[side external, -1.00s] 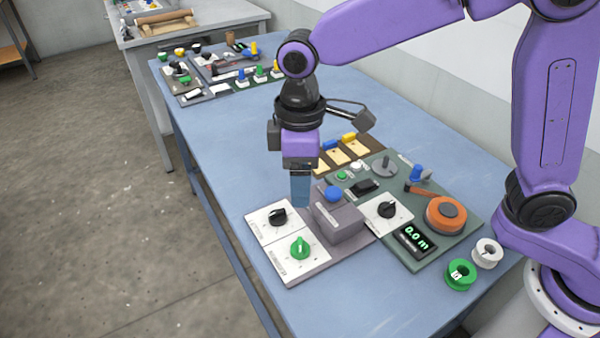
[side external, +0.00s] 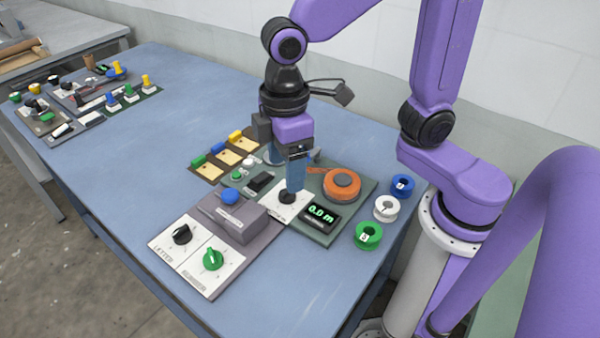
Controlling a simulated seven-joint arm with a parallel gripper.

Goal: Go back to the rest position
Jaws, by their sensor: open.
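My gripper (side external: 296,178) hangs pointing down over the green control board (side external: 320,232). Its bluish fingers are seen edge-on, one largely hiding the other, with nothing visible held. In the picture their tips are just above the black knob (side external: 287,197) on a white plate; whether they touch it I cannot tell. The arm is bent above the table. To the lower left is a grey box with a blue button (side external: 229,196). In front of it are a black knob (side external: 182,234) and a green knob (side external: 212,258) on white plates.
An orange tape reel (side external: 341,186) and a display reading 0.0 m (side external: 321,213) sit right of my gripper. Blue (side external: 402,186), white (side external: 387,208) and green (side external: 368,236) spools stand near my base. More control boards (side external: 85,100) lie far left. The table middle (side external: 150,150) is clear.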

